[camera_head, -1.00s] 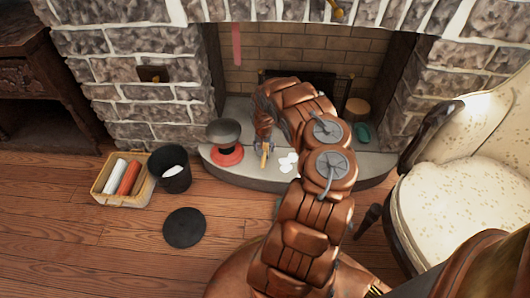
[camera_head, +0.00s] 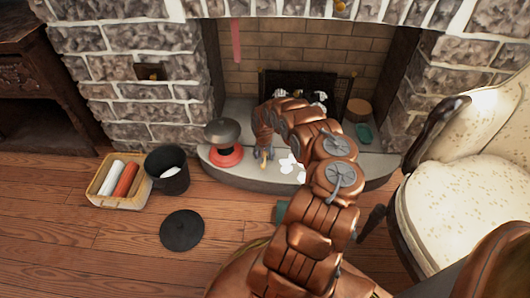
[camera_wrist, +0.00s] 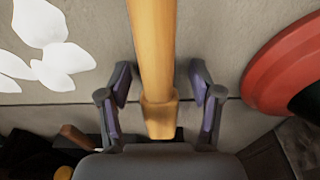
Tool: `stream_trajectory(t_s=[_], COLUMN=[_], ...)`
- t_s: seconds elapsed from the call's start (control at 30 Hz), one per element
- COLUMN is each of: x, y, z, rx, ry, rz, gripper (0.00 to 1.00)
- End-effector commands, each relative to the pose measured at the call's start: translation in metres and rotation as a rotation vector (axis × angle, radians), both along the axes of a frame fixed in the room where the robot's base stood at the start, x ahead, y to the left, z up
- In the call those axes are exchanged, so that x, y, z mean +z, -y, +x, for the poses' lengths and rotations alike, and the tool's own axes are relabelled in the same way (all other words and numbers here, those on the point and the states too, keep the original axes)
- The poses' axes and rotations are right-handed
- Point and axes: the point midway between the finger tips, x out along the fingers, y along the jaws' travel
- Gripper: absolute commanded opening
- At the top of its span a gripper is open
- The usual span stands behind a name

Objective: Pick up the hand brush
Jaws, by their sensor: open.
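The hand brush shows as a yellow wooden handle (camera_wrist: 156,50) that runs down the middle of the wrist view, with its blunt end near my palm. Its bristle end is out of that view. In the head view only a small part of the handle (camera_head: 263,163) shows below my gripper (camera_head: 265,152), on the grey hearth. My gripper (camera_wrist: 158,78) is open, with one finger on each side of the handle. A gap shows between the handle and each finger. I cannot tell how far the handle is above the stone.
A red-based stand with a dark bowl (camera_head: 223,133) is close left of my gripper. White petal-like pieces (camera_head: 289,165) lie to its right. A black bucket (camera_head: 168,172), a crate of rolls (camera_head: 118,198) and a black disc (camera_head: 181,231) are on the floor. A cream armchair (camera_head: 460,200) is at right.

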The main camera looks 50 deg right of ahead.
Motion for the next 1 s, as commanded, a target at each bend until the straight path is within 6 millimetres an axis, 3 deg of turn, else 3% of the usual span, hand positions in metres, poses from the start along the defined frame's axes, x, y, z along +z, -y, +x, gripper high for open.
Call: stream_trajectory(t_s=[0.17, 0.77, 1.0], x=[0.0007, 0.0008, 0.001], y=[0.0001, -0.0001, 0.0], z=[0.0002, 0.0004, 0.0005], rx=[0.0, 0.0, 0.0], ry=[0.0, 0.0, 0.001], rz=[0.0, 0.0, -0.001], gripper=[0.62, 0.0, 0.0])
